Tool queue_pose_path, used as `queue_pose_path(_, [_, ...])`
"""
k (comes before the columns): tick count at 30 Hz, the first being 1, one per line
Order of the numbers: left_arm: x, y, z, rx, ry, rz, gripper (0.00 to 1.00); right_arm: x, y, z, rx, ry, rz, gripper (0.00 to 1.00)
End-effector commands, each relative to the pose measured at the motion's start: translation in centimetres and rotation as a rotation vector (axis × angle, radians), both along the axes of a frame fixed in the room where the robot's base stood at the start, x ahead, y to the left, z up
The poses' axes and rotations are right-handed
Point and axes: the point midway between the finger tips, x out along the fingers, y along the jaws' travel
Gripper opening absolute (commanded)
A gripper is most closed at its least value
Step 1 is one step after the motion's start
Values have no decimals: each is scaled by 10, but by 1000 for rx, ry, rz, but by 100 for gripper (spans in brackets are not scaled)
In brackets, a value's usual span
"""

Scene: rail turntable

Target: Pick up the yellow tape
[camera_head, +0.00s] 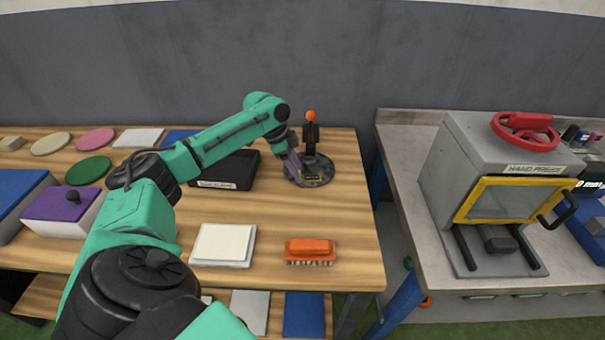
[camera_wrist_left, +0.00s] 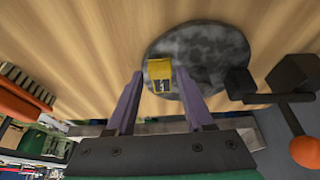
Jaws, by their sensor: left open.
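The yellow tape (camera_wrist_left: 161,73) is a small yellow block with a dark mark. It sits at the edge of the round, mottled grey turntable (camera_wrist_left: 215,48). In the left wrist view the fingertips (camera_wrist_left: 160,74) appear on either side of the tape, with gaps showing. I cannot tell how far above it they are. My right gripper is not in view.
A black post with an orange knob (camera_head: 311,117) stands beside the turntable. A black tray (camera_head: 229,184) lies left of it. An orange brush (camera_head: 310,247) and a cream block (camera_head: 224,243) lie nearer. A grey hand press (camera_head: 471,152) stands on the right bench. Bare wood separates brush and turntable.

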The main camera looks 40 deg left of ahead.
Motion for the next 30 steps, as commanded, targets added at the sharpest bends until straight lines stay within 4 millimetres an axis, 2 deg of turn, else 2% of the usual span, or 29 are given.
queue_pose_path(6, [1, -1, -5, 1, -1, 0, 52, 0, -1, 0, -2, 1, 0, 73])
queue_pose_path(7, [1, -1, -5, 1, -1, 0, 49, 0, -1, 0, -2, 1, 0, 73])
queue_pose_path(9, [1, -1, -5, 1, -1, 0, 22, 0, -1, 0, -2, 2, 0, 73])
queue_pose_path(11, [1, -1, -4, 1, -1, 0, 0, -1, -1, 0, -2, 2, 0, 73])
queue_pose_path(19, [1, -1, -4, 0, -1, 0, 0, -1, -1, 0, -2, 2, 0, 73])
queue_pose_path(23, [2, -1, 3, 1, -2, 0, 0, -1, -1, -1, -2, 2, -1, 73])
queue_pose_path(26, [2, -1, 17, 0, -5, 0, 0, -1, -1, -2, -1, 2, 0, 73])
queue_pose_path(30, [3, -1, 55, -1, -10, 0, 0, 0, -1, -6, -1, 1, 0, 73])
